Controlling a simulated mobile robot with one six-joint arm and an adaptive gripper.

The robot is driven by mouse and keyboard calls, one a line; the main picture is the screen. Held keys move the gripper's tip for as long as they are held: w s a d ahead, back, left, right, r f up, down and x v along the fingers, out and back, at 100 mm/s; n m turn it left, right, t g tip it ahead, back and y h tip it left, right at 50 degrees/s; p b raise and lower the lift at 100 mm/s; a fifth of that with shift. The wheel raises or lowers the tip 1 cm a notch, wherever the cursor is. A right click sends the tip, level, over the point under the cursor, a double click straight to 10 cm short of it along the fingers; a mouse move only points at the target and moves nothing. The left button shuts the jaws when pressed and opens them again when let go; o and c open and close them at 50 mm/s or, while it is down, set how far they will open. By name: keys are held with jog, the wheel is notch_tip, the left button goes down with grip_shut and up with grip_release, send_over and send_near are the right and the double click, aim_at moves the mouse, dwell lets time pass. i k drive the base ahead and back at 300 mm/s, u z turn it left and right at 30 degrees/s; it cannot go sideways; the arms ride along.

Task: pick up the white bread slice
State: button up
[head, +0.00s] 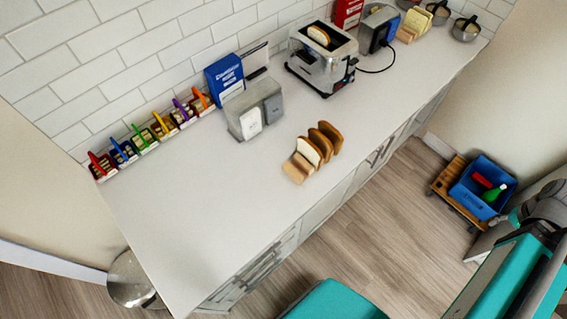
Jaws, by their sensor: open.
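A pale white-faced bread slice (308,151) with a brown crust stands tilted on the white counter, near its front edge. It is in a row with browner slices (329,137) just behind it to the right. A light wooden piece (295,168) is at the near left end of the row. Another pale slice (318,35) sticks up out of the silver toaster (322,62). Parts of my teal arm show at the lower right; I cannot make out my gripper's fingers, and nothing of mine touches the bread.
The counter (180,220) is clear to the left of the bread. Behind stand a grey two-panel appliance (254,108), a blue box (225,75) and a row of small colourful-handled containers (143,138). A metal bin (130,280) is at lower left.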

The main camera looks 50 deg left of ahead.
aim_at(309, 151)
jog(key=k, duration=0.9)
jog(key=u, duration=2.3)
